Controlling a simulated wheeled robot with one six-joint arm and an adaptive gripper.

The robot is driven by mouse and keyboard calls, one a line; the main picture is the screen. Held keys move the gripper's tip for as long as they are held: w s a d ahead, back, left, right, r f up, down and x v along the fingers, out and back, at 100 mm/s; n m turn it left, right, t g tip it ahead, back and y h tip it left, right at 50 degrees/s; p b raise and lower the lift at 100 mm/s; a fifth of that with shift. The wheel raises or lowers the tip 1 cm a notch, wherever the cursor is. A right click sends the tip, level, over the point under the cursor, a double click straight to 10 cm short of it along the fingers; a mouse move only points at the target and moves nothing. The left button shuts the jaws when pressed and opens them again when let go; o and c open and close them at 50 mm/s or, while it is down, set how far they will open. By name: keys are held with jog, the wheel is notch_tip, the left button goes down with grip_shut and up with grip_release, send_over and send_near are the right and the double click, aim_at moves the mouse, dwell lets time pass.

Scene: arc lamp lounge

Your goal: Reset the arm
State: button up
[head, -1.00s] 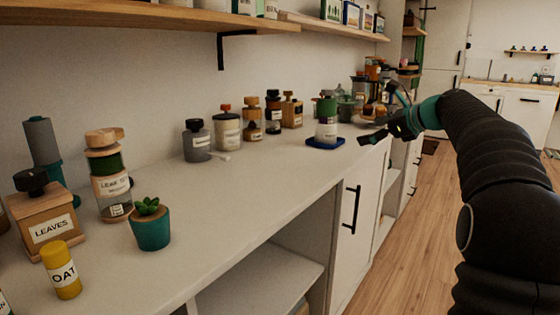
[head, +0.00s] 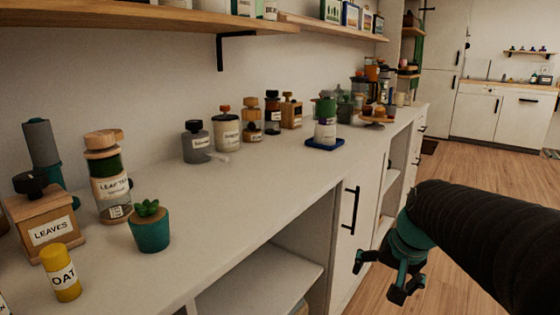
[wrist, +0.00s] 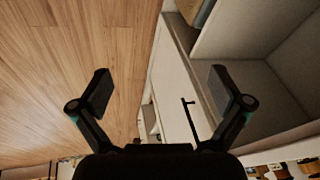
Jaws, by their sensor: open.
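My gripper (head: 378,277) hangs low at the right in the head view, in front of the white cabinet doors and below the counter's front edge. Its fingers are spread and hold nothing. In the wrist view my gripper (wrist: 160,90) also shows open and empty, with wooden floor and a white cabinet door beyond the fingers. The black sleeved arm is bent at the right of the head view.
A white counter (head: 250,205) runs along the left with several jars. A green and white container stands on a blue tray (head: 325,144). A potted plant (head: 150,230) is near the front edge. The wooden floor (head: 460,180) to the right is clear.

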jog(key=s+a+f+n+t+h, duration=0.1)
jog(key=s+a+n, duration=0.3)
jog(key=s, duration=1.1)
jog(key=shift+a+f, duration=0.2)
jog(key=shift+s, duration=0.1)
